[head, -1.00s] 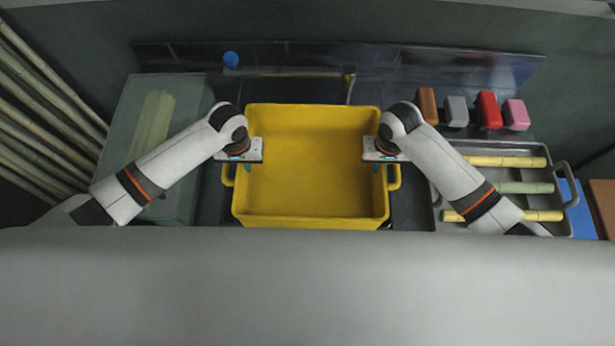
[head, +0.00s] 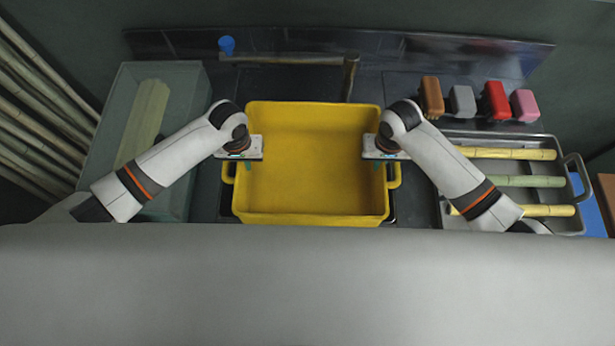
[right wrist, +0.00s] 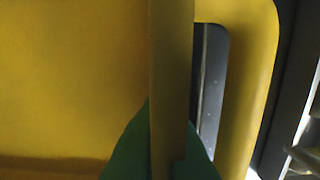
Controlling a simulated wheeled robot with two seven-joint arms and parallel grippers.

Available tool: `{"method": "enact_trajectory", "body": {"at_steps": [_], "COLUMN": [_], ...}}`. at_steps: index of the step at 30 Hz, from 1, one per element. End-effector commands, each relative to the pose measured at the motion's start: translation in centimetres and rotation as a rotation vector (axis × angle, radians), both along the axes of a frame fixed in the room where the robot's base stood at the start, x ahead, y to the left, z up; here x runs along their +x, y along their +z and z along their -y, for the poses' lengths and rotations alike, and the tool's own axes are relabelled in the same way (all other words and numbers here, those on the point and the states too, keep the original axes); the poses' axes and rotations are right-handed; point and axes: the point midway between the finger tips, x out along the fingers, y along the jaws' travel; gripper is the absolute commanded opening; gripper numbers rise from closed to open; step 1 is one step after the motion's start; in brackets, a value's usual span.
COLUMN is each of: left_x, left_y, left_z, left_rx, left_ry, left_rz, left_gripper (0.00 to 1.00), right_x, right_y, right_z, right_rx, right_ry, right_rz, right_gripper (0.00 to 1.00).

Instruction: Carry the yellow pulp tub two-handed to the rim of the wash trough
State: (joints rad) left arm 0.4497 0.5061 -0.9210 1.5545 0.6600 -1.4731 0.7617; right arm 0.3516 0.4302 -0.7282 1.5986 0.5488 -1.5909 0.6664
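The yellow pulp tub (head: 315,165) is an empty-looking open box with a loop handle on each side, in the middle of the head view. My left gripper (head: 248,167) is at its left side wall, and my right gripper (head: 377,167) is at its right side wall. In the right wrist view, the green fingers of my right gripper (right wrist: 171,150) lie on both sides of a yellow wall of the tub (right wrist: 80,80), beside the handle opening. The left fingertips are mostly hidden. I cannot tell which surface is the wash trough; the tub hides what lies under it.
A grey-green bin (head: 190,85) with a pale cane piece stands at left. A metal tray (head: 577,165) with yellow and green canes is at right, below several coloured blocks (head: 493,100). A pipe (head: 349,80) and blue cup (head: 227,46) are behind the tub.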

Motion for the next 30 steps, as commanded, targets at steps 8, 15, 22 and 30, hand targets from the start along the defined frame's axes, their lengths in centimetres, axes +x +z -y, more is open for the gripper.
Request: {"method": "enact_trajectory", "body": {"at_steps": [8, 15, 22, 30], "left_x": [0.0, 0.0, 0.1, 0.1], "left_y": [-0.5, -0.4, 2.2, 8.0], "left_z": [0.0, 0.0, 0.0, 0.0], "left_rx": [0.001, 0.0, -0.002, -0.001], "left_ry": [0.001, 0.0, -0.002, -0.001], "left_rz": [0.0, 0.0, 0.003, 0.004], "left_gripper": [0.26, 0.26, 0.26, 0.26], "right_x": [0.0, 0.0, 0.0, 0.0], "right_y": [-0.5, -0.5, -0.5, -0.5], "right_z": [0.0, 0.0, 0.0, 0.0], "right_rx": [-0.001, 0.0, 0.0, 0.0], "right_ry": [0.0, 0.0, 0.0, 0.0], "right_rz": [0.0, 0.0, 0.0, 0.0], "right_gripper": [0.26, 0.26, 0.26, 0.26]}}
